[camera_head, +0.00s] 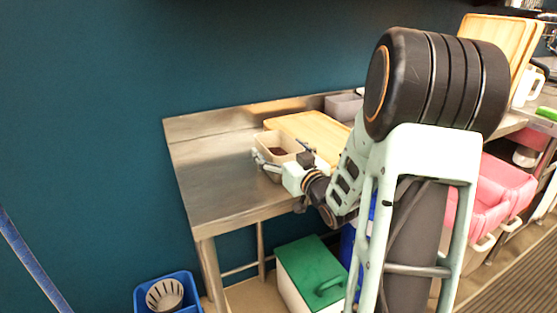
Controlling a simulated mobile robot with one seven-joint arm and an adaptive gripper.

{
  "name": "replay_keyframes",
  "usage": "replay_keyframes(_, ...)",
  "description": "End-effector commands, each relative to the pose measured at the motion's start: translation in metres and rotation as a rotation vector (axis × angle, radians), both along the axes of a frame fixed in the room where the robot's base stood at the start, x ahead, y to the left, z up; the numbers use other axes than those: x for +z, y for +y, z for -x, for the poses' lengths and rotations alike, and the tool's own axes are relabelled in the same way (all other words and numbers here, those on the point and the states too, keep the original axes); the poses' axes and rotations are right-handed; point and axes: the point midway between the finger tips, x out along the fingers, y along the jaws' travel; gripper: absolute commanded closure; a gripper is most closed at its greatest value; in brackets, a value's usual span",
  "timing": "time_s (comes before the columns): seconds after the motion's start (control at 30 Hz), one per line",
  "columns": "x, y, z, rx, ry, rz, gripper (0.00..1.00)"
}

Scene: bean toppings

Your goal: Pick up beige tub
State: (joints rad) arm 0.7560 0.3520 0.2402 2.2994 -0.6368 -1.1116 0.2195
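The beige tub (267,139) is an open rectangular container with dark contents, on the left part of the steel table. My gripper (277,158) is at the tub's near side, with one finger at its left near corner and the other parts by its right side. The fingers look spread apart around the tub's near end. The view is too small to tell whether they touch or grip it. My wrist hides part of the tub's lower near side, and I cannot tell whether its base rests on the table.
A wooden board (318,131) lies right behind the tub, with a grey container (343,106) beyond it. The steel table (213,182) is bare to the left. My arm blocks the right side. A green-lidded box (308,262) and a blue bin (183,283) stand below.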

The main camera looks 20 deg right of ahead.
Motion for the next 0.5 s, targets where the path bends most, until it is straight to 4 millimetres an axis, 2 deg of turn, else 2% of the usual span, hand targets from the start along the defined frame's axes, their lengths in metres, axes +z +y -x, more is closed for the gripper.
replay_keyframes(0.07, 0.0, -0.0001, 0.0002, 0.0, 0.0, 0.0, 0.23)
replay_keyframes(0.5, -0.0001, -0.0002, 0.0005, 0.0, 0.0, 0.0, 0.71)
